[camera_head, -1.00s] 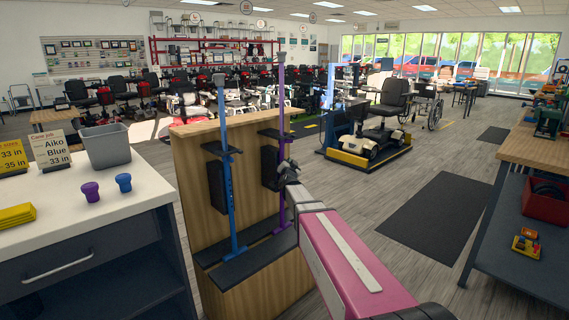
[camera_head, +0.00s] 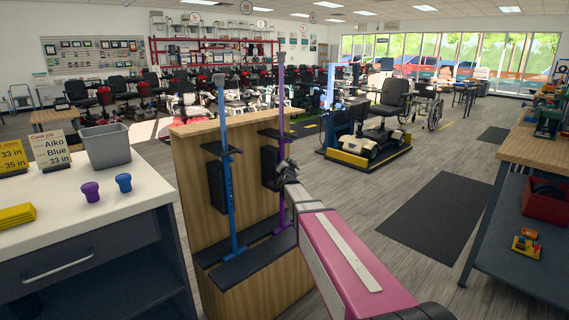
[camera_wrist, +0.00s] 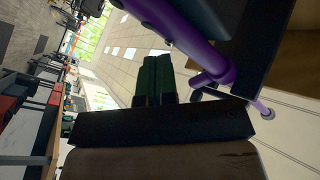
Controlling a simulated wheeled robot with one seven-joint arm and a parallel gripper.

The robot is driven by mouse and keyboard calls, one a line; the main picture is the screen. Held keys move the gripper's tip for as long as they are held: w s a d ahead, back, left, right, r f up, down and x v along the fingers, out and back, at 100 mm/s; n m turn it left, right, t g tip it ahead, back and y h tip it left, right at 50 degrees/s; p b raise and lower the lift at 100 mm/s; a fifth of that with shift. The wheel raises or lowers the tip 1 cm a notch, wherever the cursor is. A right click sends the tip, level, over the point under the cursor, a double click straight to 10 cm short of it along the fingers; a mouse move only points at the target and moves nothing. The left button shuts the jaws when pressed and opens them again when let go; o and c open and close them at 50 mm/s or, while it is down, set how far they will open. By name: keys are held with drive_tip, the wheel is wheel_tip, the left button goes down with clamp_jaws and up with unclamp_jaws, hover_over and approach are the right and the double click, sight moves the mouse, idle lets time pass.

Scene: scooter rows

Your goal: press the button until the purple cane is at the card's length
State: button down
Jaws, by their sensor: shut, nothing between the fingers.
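The purple cane (camera_head: 281,110) stands upright in the wooden rack (camera_head: 194,190), right of the blue cane (camera_head: 226,150). Its top is higher than the blue one's. My gripper (camera_head: 285,165) is shut and empty, close beside the purple cane's shaft. In the wrist view the dark green fingers (camera_wrist: 155,78) are together, and the purple shaft (camera_wrist: 175,25) passes just above and right of them. I cannot tell whether they touch it. No button can be clearly made out.
A yellow card (camera_head: 11,156) shows 33 in and 35 in. The counter (camera_head: 110,200) also holds a grey bin (camera_head: 106,146), a purple knob (camera_head: 90,191) and a blue knob (camera_head: 124,182). A workbench (camera_head: 535,150) stands right. Floor between is open, with a dark mat (camera_head: 440,215).

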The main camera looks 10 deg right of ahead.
drive_tip(key=shift+w+a, duration=0.3)
drive_tip(key=shift+w, duration=0.1)
idle(0.7)
drive_tip(key=shift+s+d, duration=0.1)
drive_tip(key=shift+s, duration=0.05)
drive_tip(key=shift+s+d, duration=0.5)
drive_tip(key=shift+s, duration=0.2)
drive_tip(key=shift+s+d, duration=0.8)
drive_tip(key=shift+s, duration=0.25)
drive_tip(key=shift+s+d, duration=0.75)
drive_tip(key=shift+s, duration=0.25)
